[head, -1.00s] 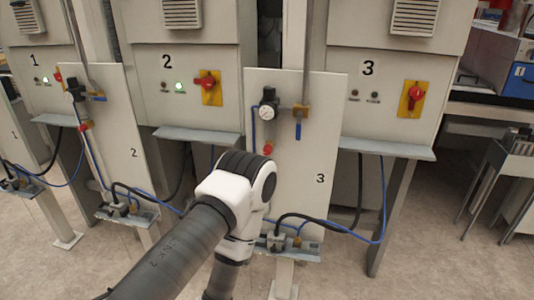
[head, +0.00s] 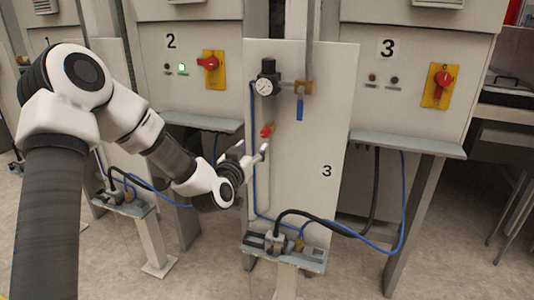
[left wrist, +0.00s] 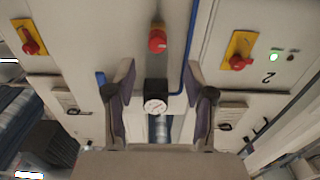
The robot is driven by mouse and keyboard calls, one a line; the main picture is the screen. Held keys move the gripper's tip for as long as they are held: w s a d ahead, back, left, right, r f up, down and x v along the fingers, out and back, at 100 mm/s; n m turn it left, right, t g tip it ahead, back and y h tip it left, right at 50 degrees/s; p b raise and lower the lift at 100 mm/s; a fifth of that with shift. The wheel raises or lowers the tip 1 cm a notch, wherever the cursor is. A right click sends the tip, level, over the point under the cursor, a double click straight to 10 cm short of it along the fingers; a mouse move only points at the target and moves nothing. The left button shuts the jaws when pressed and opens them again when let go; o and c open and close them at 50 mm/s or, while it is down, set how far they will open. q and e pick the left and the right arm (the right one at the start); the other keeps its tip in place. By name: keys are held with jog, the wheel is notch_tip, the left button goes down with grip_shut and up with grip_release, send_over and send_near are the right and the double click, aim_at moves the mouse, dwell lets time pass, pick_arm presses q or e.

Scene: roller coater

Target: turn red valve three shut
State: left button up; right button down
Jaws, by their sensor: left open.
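The small red valve knob (head: 267,130) sits on the white panel marked 3 (head: 330,120), below a round gauge (head: 264,86). In the left wrist view, which is upside down, the red knob (left wrist: 157,40) is near the top centre, beyond the fingertips and roughly in line with the gap between them. My left gripper (head: 251,150) is open and empty, just below and left of the knob in the head view. Its spread fingers also show in the left wrist view (left wrist: 160,68). I see no contact with the knob. My right gripper is out of view.
A blue lever (head: 300,106) hangs right of the gauge. A thin blue tube runs down the panel beside the knob. Red rotary switches on yellow plates are on cabinet 3 (head: 441,86) and cabinet 2 (head: 212,69). A shelf with hoses (head: 285,252) juts out below.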

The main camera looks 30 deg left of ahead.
aim_at(264, 136)
pick_arm(q)
jog(key=p+x, duration=0.1)
jog(key=x, duration=0.7)
jog(key=shift+d+r, duration=0.1)
jog(key=shift+d, duration=0.1)
jog(key=shift+c, duration=0.4)
grip_shut()
